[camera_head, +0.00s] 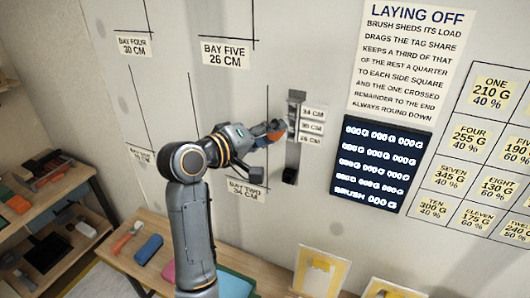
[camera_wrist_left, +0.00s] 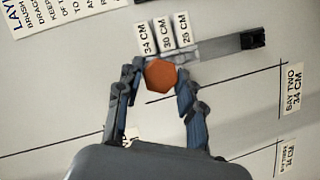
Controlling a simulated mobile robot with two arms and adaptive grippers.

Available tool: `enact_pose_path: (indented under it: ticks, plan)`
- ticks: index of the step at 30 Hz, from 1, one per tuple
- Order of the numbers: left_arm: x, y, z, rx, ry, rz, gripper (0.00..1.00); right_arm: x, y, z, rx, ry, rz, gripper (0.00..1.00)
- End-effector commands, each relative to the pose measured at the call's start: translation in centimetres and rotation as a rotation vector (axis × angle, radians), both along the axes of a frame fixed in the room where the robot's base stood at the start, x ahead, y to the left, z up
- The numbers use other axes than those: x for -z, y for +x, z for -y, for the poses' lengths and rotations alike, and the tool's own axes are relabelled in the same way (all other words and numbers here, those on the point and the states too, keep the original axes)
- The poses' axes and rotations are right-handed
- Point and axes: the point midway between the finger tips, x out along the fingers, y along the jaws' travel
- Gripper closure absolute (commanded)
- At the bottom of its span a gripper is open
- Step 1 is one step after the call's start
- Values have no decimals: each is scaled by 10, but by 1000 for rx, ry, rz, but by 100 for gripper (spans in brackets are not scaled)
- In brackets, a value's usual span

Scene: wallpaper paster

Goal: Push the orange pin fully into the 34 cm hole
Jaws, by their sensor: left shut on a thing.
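The orange pin (camera_wrist_left: 160,75) shows its six-sided head between the fingertips of my left gripper (camera_wrist_left: 161,78) in the left wrist view. The gripper is shut on it, with a finger on each side. In the head view, the pin (camera_head: 276,134) is at the left side of the upright grey bar (camera_head: 292,155) on the wall. Labels for 34 cm (camera_head: 312,114), 30 cm (camera_head: 312,127) and 26 cm (camera_head: 311,140) run down beside the bar. The holes and pin shaft are hidden, so I cannot tell how deep the pin sits. My right gripper is out of view.
A dark board (camera_head: 381,163) and a "Laying off" notice (camera_head: 408,55) are right of the bar. A bench (camera_head: 150,268) with tools stands below, and a shelf (camera_head: 70,215) is at left.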

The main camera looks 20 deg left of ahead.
Motion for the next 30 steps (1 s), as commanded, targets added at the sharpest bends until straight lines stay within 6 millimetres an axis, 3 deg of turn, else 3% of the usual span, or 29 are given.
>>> enact_pose_path:
  ticks: [16, 30]
  plan:
    - [-4, 0, 0, 4, -7, -1, 93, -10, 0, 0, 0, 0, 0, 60]
    - [-3, 45, 2, 5, -8, 1, 93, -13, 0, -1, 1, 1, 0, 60]
